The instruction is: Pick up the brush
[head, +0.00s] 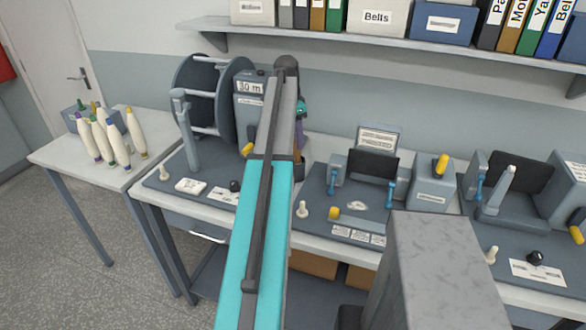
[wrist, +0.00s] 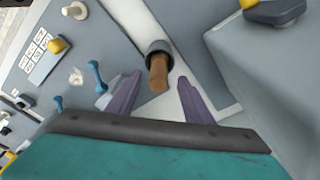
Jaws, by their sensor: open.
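The brush shows in the wrist view as a short brown wooden handle (wrist: 158,72) with a dark grey collar at its far end. Its bristles cannot be made out. My gripper (wrist: 159,79) is open, with its two purple fingers spread to the left and right of the handle. I see a gap on both sides, and nothing is held. In the head view my teal arm hides most of this spot. A bit of purple finger (head: 298,135) shows past the arm's right edge, with a small brown piece (head: 298,171) below it, probably the handle.
A grey station with a large reel (head: 194,92) stands left of my arm. Another station with a dark screen (head: 372,165) stands right. Several white bobbins (head: 117,147) stand on the left side table. A shelf (head: 300,36) with boxes and binders runs above.

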